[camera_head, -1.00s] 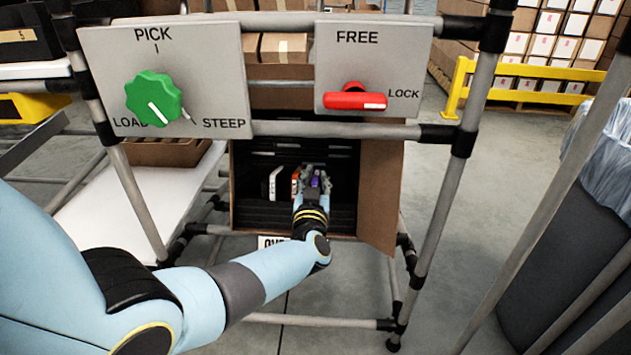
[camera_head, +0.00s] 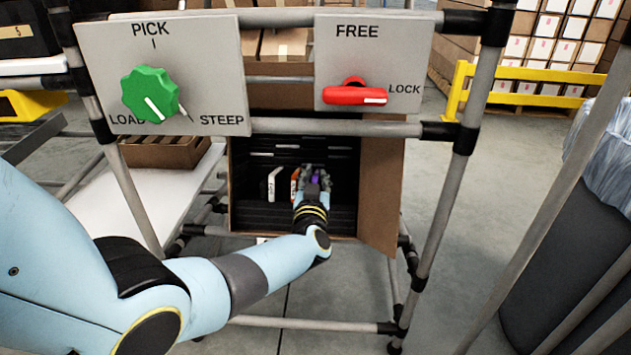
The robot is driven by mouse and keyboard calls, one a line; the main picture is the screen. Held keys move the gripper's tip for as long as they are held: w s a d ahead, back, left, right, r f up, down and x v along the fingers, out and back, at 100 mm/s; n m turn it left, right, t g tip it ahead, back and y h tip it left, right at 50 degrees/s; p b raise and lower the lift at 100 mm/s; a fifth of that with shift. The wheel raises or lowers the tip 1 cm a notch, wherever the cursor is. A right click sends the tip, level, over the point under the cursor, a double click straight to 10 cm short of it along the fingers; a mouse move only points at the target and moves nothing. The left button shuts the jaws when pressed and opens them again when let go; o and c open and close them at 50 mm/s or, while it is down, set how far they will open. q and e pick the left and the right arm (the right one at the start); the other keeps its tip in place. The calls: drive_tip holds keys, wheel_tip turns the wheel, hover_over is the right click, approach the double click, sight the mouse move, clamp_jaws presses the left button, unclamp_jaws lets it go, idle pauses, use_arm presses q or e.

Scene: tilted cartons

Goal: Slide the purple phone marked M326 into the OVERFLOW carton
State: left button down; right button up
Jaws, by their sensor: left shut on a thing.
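The purple phone (camera_head: 316,177) shows as a small patch between the fingers of my left gripper (camera_head: 314,174), which is shut on it inside the open carton (camera_head: 379,200). Its M326 marking cannot be read. A white item (camera_head: 273,184) and an orange item (camera_head: 295,184) stand upright to the left of the gripper in the carton's black slotted insert (camera_head: 262,216). The carton's front label is mostly hidden by my left forearm, so OVERFLOW cannot be read. My right gripper is not in view.
Above the carton, a panel carries a green knob (camera_head: 150,94) and another a red lever (camera_head: 355,94) pointing towards LOCK. Grey pipes (camera_head: 335,127) frame the carton's front. A brown tray (camera_head: 165,152) stands left on a white shelf. A dark bin (camera_head: 570,235) stands right.

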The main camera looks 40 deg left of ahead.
sight(318, 170)
use_arm(q)
drive_tip(key=shift+w+a, duration=0.1)
drive_tip(key=shift+w, duration=0.1)
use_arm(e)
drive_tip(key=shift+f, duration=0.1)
use_arm(q)
drive_tip(key=shift+w+f, duration=0.1)
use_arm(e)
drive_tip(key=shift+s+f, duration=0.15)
use_arm(q)
drive_tip(key=shift+w+a+f+b, duration=0.65)
drive_tip(key=shift+w+b, duration=0.25)
drive_tip(key=shift+b, duration=0.2)
drive_tip(key=shift+w+a+f+b, duration=0.5)
drive_tip(key=shift+w+f+b, duration=0.3)
drive_tip(key=shift+b, duration=0.25)
drive_tip(key=shift+w+a, duration=0.15)
drive_tip(key=shift+w, duration=0.15)
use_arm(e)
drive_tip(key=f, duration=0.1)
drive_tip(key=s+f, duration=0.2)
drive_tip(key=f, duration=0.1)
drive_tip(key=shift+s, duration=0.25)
use_arm(q)
drive_tip(key=shift+w+a+f+b, duration=0.3)
drive_tip(key=shift+w+b, duration=0.2)
drive_tip(key=shift+b, duration=0.2)
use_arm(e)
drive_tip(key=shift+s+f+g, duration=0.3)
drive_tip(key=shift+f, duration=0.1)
